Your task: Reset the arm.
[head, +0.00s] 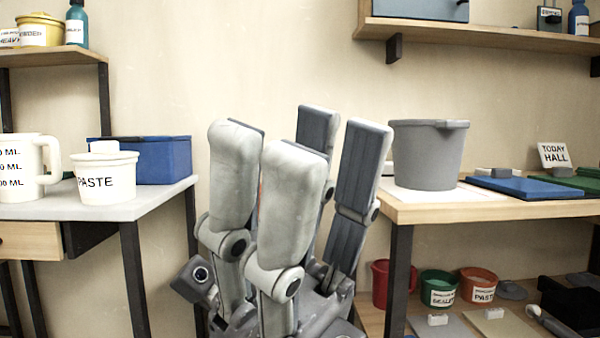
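My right gripper (305,138) stands upright in the lower middle of the head view, its fingers pointing up. Its pale fingers on the left and dark-padded fingers on the right are spread apart, with nothing seen between them. It is in front of the gap between two tables, and parts of the fingers hide each other. My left gripper is not in view.
The left table (130,207) bears a paste tub (107,183), a white jug (22,180) and a blue box (165,160). The right table (430,208) bears a grey bucket (428,155) and a blue board (520,187). Red, green and orange tubs stand on its lower shelf.

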